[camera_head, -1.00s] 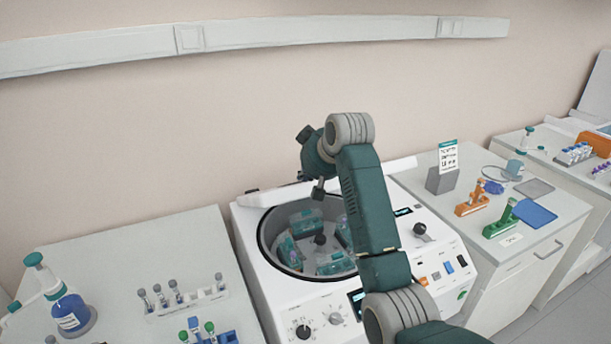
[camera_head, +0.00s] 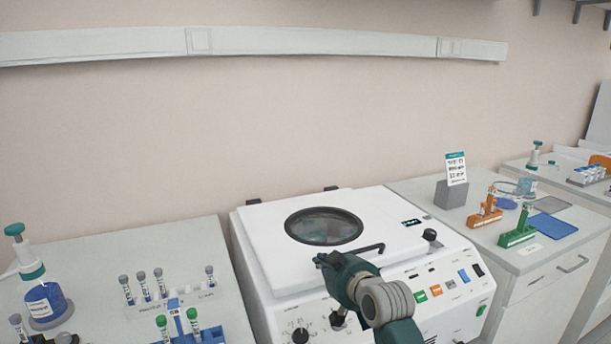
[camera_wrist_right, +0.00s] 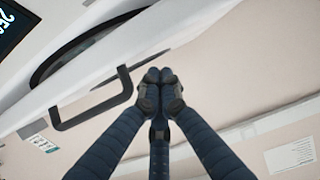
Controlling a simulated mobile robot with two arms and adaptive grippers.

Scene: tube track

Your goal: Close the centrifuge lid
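The white centrifuge (camera_head: 400,220) stands in the middle of the head view. Its lid (camera_head: 275,262) lies down over the bowl, with a round dark-rimmed window (camera_head: 324,226) in it. A black bar handle (camera_head: 366,250) is on the lid's front part and also shows in the right wrist view (camera_wrist_right: 95,108). My right gripper (camera_head: 322,260) is just left of the handle at the lid's front edge. In the right wrist view its fingertips (camera_wrist_right: 160,76) are together, with nothing seen between them, and apart from the handle. Whether the lid is fully latched is not clear. My left gripper is out of view.
A tube rack (camera_head: 170,300) and a blue bottle (camera_head: 45,300) are on the left bench. An orange pipette stand (camera_head: 484,215), a green one (camera_head: 518,232) and a sign holder (camera_head: 452,192) are on the right bench.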

